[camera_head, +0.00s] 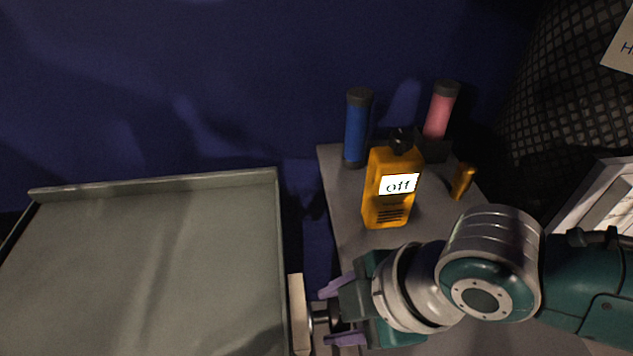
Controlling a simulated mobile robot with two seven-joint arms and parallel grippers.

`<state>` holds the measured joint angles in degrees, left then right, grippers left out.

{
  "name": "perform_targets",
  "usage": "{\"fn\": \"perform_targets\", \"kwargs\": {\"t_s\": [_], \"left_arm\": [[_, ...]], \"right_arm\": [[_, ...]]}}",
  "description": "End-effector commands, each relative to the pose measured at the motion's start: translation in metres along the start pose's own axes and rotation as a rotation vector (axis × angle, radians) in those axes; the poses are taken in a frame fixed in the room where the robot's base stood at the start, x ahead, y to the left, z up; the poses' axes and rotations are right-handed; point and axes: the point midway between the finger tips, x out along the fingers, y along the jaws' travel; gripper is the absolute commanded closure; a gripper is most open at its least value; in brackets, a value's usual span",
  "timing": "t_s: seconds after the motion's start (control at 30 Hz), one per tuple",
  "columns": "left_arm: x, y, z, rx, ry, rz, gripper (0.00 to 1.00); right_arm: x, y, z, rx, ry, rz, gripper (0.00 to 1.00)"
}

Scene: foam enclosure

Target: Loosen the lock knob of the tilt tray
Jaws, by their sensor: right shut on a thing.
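The tilt tray (140,265) is a grey, shallow, rimmed tray at the left of the head view. A pale upright block (298,312) stands against its right side. A dark lock knob (322,319) sticks out to the right from this block. My right gripper (332,314), with purple fingers, comes in from the right and is shut on the knob, one finger on each side of it. Part of the knob is hidden between the fingers. My left gripper does not show.
A grey table (345,205) right of the tray carries a yellow device (390,187) reading "off", a blue cylinder (356,130), a pink cylinder (439,112) and a small orange-brown object (462,182). Dark mesh (565,90) and a white-framed item (600,200) are at the right.

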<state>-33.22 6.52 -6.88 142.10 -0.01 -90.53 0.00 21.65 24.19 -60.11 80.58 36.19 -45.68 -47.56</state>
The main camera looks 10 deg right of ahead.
Motion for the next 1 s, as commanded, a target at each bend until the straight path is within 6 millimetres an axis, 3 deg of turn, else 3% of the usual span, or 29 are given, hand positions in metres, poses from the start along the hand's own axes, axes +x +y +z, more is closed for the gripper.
{"fn": "perform_targets", "kwargs": {"t_s": [0.1,0.13,0.37,0.67,1.0], "left_arm": [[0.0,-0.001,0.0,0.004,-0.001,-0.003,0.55],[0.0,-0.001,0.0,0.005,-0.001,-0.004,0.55],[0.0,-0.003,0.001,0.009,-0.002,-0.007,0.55],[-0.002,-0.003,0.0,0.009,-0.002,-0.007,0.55],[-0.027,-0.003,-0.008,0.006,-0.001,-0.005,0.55]], "right_arm": [[0.0,0.0,0.0,-0.001,0.001,-0.001,1.0],[0.0,0.0,0.0,-0.001,0.001,-0.001,0.45],[0.0,0.0,0.0,0.0,0.001,-0.001,0.19],[-0.004,0.001,0.0,0.0,0.001,-0.001,0.19],[-0.065,0.001,-0.001,-0.002,-0.001,-0.001,0.19]]}}
